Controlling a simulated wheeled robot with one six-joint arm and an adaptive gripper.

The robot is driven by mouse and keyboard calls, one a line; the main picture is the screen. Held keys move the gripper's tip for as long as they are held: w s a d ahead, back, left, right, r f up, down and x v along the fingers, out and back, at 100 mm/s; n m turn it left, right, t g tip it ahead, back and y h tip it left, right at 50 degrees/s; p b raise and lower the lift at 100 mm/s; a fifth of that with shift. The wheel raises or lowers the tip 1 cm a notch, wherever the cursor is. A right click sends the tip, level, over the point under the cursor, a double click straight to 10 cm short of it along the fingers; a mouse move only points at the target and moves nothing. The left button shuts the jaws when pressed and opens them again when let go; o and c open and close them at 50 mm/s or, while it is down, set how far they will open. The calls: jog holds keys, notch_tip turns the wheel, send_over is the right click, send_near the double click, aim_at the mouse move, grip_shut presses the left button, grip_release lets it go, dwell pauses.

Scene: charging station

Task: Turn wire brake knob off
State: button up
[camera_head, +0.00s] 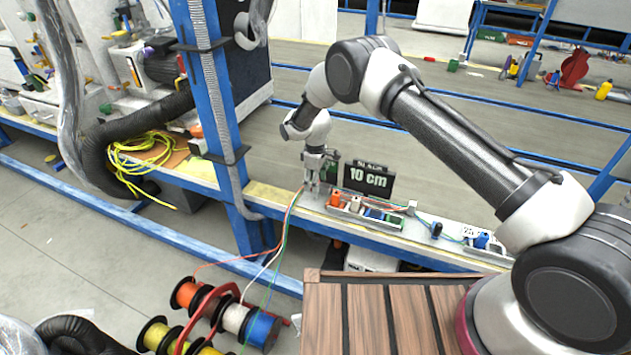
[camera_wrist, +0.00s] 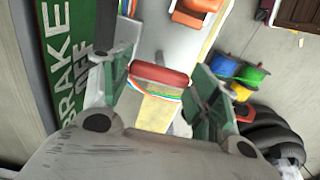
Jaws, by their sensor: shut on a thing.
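The wire brake knob shows in the wrist view as a red rounded bar (camera_wrist: 160,75) lying crosswise between my fingers. My gripper (camera_wrist: 162,82) is shut on it, with one green-padded finger at each end of the bar. A green sign (camera_wrist: 65,70) with white letters reading "BRAKE OFF" stands left of the fingers. In the head view my gripper (camera_head: 314,178) points down at the bench strip, left of the black "10 cm" display (camera_head: 369,180). The knob is hidden by my gripper there.
A tray (camera_head: 365,212) with orange, white and blue parts sits right of my gripper. Coloured wires (camera_head: 287,225) run down to the wire spools (camera_head: 225,315) on the floor. A blue post (camera_head: 212,100) stands to the left. A wooden top (camera_head: 375,315) is in front.

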jog(key=o, duration=1)
notch_tip(320, 180, up, 12)
